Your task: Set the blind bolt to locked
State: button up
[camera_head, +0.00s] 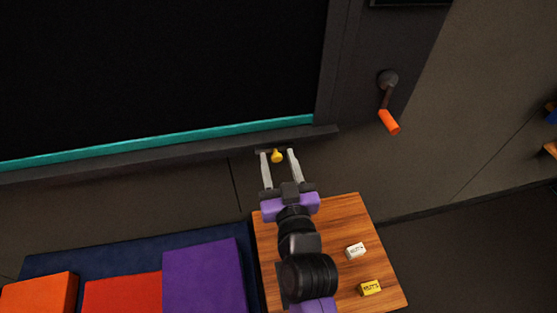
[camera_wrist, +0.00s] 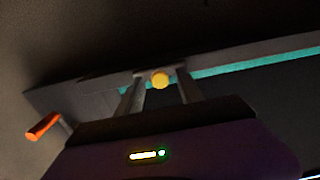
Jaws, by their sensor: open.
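The blind bolt shows as a small yellow knob (camera_head: 277,156) on a dark mount under the sill of the dark blind, near its right end. The yellow knob also shows in the wrist view (camera_wrist: 160,80). My gripper (camera_head: 278,153) is open, with one pale finger on each side of the knob. In the wrist view the knob appears between my fingertips (camera_wrist: 158,76). I cannot tell whether the fingers touch it. The blind (camera_head: 150,75) is dark with a teal bottom bar (camera_head: 180,138) lying just above the sill.
An orange-handled crank (camera_head: 389,122) hangs on the frame to the right, also in the wrist view (camera_wrist: 43,126). A wooden table (camera_head: 335,215) under my arm bears a white box (camera_head: 355,251) and a yellow box (camera_head: 370,287). Orange, red and purple cushions (camera_head: 203,275) lie lower left.

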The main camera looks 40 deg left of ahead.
jog(key=shift+c, duration=0.4)
grip_shut()
dwell(0.9)
